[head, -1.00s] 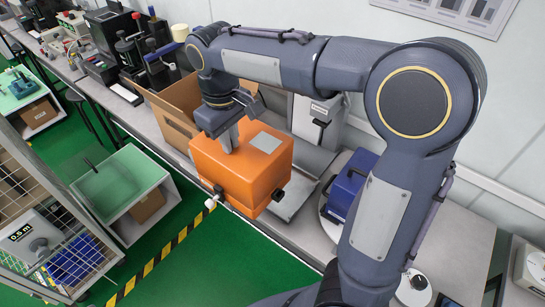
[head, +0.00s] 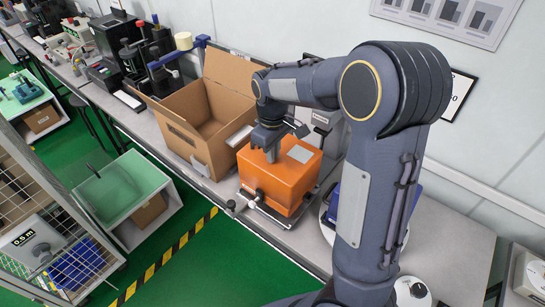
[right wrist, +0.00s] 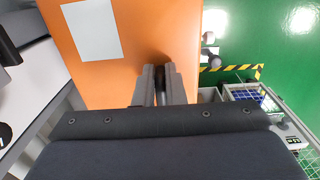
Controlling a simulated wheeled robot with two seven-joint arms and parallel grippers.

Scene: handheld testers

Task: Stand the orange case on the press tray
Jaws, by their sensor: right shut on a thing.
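The orange case (head: 283,180) is a box with a pale label on top. It stands upright at the press tray (head: 268,212) and hides most of it. Its base looks down at tray level, but I cannot tell whether it bears on the tray. My right gripper (head: 271,154) is shut on the top of the orange case. In the right wrist view the two fingers (right wrist: 160,84) are close together against the orange case (right wrist: 125,60). The grey press (head: 322,122) stands behind the case, partly hidden by my arm. My left gripper is out of view.
An open cardboard box (head: 190,143) stands close to the left of the case. A blue thing (head: 332,205) is to the right, partly behind my right arm. The bench's front edge is just before the tray, with green floor beyond it.

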